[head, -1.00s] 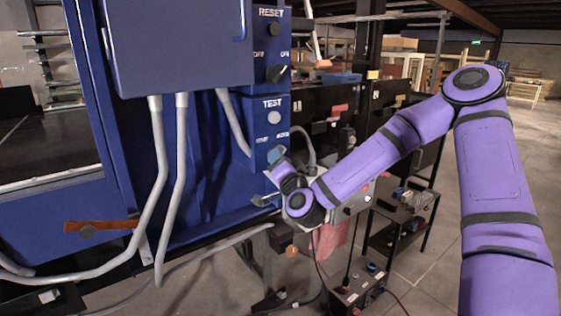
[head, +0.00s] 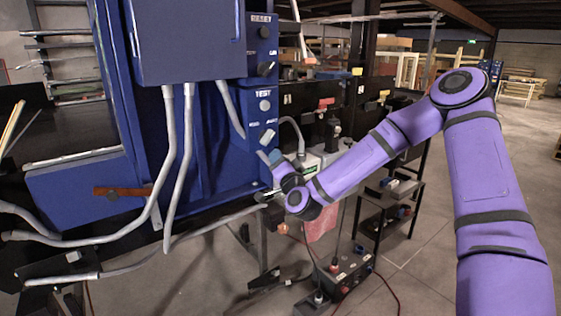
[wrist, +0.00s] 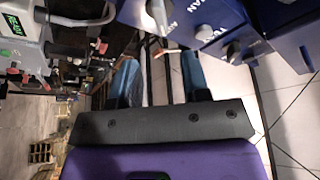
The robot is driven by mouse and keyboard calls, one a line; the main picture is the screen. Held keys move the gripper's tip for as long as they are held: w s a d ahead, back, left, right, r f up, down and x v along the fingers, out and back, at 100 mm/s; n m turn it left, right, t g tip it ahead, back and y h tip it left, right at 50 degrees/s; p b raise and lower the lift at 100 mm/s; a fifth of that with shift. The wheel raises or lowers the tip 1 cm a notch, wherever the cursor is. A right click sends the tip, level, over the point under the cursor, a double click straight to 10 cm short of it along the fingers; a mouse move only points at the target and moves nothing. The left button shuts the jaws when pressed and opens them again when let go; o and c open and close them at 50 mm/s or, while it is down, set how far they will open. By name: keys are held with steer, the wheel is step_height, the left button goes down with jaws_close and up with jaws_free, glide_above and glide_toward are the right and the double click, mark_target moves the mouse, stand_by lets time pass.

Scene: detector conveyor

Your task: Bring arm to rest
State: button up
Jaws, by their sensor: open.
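My purple arm reaches in from the right in the head view, bent at the elbow. My gripper (head: 268,177) is in front of the lower part of the blue control cabinet (head: 207,140), near its TEST panel. In the wrist view my gripper (wrist: 160,85) shows two blue fingers standing apart with nothing between them. The TEST button (head: 265,105) and the knobs above and below it on the cabinet front are clear of the fingers. I cannot tell from the head view whether a fingertip touches the cabinet.
A grey-white box (wrist: 22,35) with a green label sits near my wrist. A black shelf stand (head: 388,215) and a floor box (head: 345,278) with cables stand below the arm. Grey conduits (head: 168,150) run down the cabinet. Open floor (head: 525,190) lies to the right.

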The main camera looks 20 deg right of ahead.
stand_by(0.4)
steer(key=s+a+n+g+y, duration=0.45)
steer(key=s+n+g, duration=0.3)
steer(key=n, duration=0.35)
steer(key=s+d+r+g+h, duration=0.1)
steer(key=s+d+r+g, duration=0.1)
steer(key=s, duration=0.9)
steer(key=s+d+r+m+g+h, duration=0.1)
steer(key=s+d+r, duration=0.4)
steer(key=s, duration=0.7)
steer(key=s+d+r+g+h, duration=0.3)
steer(key=s+r+g, duration=0.2)
steer(key=s, duration=0.7)
step_height(320, 180, up, 2)
steer(key=shift+s+d+m, duration=0.15)
steer(key=shift+d+m, duration=0.1)
steer(key=shift+m, duration=0.15)
steer(key=shift+d, duration=0.1)
